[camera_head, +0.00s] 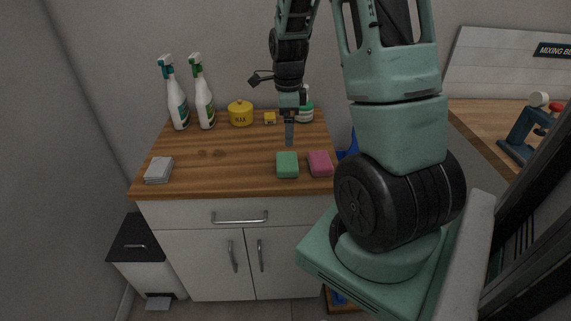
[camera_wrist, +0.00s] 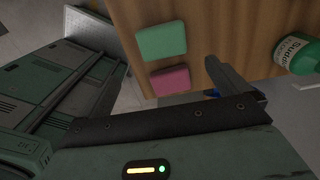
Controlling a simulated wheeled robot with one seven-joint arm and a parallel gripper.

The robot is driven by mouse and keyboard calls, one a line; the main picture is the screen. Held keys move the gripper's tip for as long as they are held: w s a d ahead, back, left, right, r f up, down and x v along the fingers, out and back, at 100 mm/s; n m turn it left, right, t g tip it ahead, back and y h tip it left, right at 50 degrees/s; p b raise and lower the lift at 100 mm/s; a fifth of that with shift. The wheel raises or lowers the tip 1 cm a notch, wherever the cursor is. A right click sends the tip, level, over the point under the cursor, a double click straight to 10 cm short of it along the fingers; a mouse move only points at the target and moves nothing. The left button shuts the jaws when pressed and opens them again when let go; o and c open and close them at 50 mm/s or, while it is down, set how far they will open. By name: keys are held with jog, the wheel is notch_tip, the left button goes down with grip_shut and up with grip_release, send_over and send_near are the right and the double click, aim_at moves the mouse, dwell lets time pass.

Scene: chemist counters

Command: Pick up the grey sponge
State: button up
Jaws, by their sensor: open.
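The grey sponge (camera_head: 158,170) appears as a pale grey, layered-looking block lying flat at the front left corner of the wooden counter. It does not show in the wrist view. My gripper (camera_head: 289,138) is open and empty, pointing down above the right part of the counter, well to the right of the grey sponge. A green sponge (camera_head: 287,164) and a pink sponge (camera_head: 320,163) lie at the front right, nearer to my gripper. The wrist view also shows the green sponge (camera_wrist: 162,40) and the pink sponge (camera_wrist: 170,80).
Two spray bottles (camera_head: 177,95) (camera_head: 203,93), a yellow pot (camera_head: 240,113), a small yellow item (camera_head: 270,118) and a green-labelled container (camera_head: 304,112) stand along the back. The counter's (camera_head: 220,165) middle is clear. A wall is on the left; another counter (camera_head: 485,120) is on the right.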

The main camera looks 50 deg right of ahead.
send_over(287, 160)
jog(key=f, duration=0.6)
jog(key=shift+s+a+f+p, duration=0.15)
jog(key=shift+s+p, duration=0.05)
jog(key=shift+p, duration=0.15)
jog(key=shift+w+f+p, duration=0.15)
jog(key=shift+f+p, duration=0.65)
jog(key=shift+f, duration=1.85)
jog(key=shift+c, duration=0.3)
jog(key=c, duration=0.8)
jog(key=shift+r, duration=0.1)
notch_tip(287, 160, up, 10)
jog(key=b, duration=0.1)
jog(key=shift+b, duration=0.3)
